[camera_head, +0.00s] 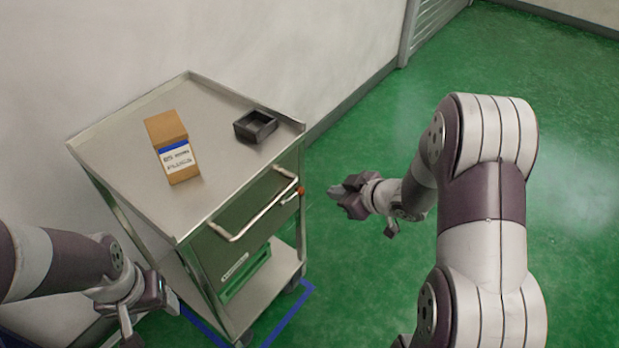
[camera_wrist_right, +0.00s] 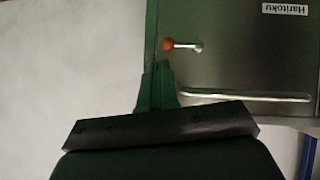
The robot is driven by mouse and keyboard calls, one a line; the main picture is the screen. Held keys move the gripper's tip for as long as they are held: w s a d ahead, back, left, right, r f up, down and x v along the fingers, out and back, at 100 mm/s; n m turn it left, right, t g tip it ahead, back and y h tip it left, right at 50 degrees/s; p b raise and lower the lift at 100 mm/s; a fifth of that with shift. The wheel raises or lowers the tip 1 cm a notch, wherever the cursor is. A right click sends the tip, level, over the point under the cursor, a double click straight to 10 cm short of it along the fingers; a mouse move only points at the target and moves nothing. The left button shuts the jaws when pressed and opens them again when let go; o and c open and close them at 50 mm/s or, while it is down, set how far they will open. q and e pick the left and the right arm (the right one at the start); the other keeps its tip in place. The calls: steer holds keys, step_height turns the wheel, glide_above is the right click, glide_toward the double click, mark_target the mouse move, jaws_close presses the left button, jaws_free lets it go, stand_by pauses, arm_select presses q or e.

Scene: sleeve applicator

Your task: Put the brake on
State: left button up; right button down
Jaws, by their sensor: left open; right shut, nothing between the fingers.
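A steel cart (camera_head: 215,112) stands against the wall in the head view. A short lever with an orange knob (camera_head: 300,191) sits on its front at the upper right, beside the bar handle. In the right wrist view the orange knob (camera_wrist_right: 168,44) is at the left end of a short metal rod lying level. My right gripper (camera_head: 337,193) is shut and empty, to the right of the knob and apart from it. Its fingers (camera_wrist_right: 157,85) show below the knob in the wrist view. My left gripper (camera_head: 168,302) is open and empty at the cart's lower left.
A bar handle (camera_head: 255,213) crosses the cart's front. A brown box (camera_head: 172,148) and a black tray (camera_head: 255,125) are on top. A green item (camera_head: 245,273) is on the lower shelf. Blue tape (camera_head: 290,312) marks the floor. The green floor (camera_head: 360,280) at right is clear.

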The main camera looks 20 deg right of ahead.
mark_target(293, 197)
arm_select(q)
steer(key=f+b, duration=0.1)
steer(key=s+f+b, duration=0.1)
steer(key=f+b, duration=0.1)
steer(key=shift+a, duration=0.1)
arm_select(e)
steer(key=w+a+f, duration=0.3)
steer(key=w+a, duration=0.2)
steer(key=w, duration=0.1)
steer(key=shift+w+a+f+y, duration=0.15)
steer(key=shift+a+f+y, duration=0.2)
steer(key=shift+y, duration=0.05)
arm_select(q)
steer(key=shift+r, duration=0.15)
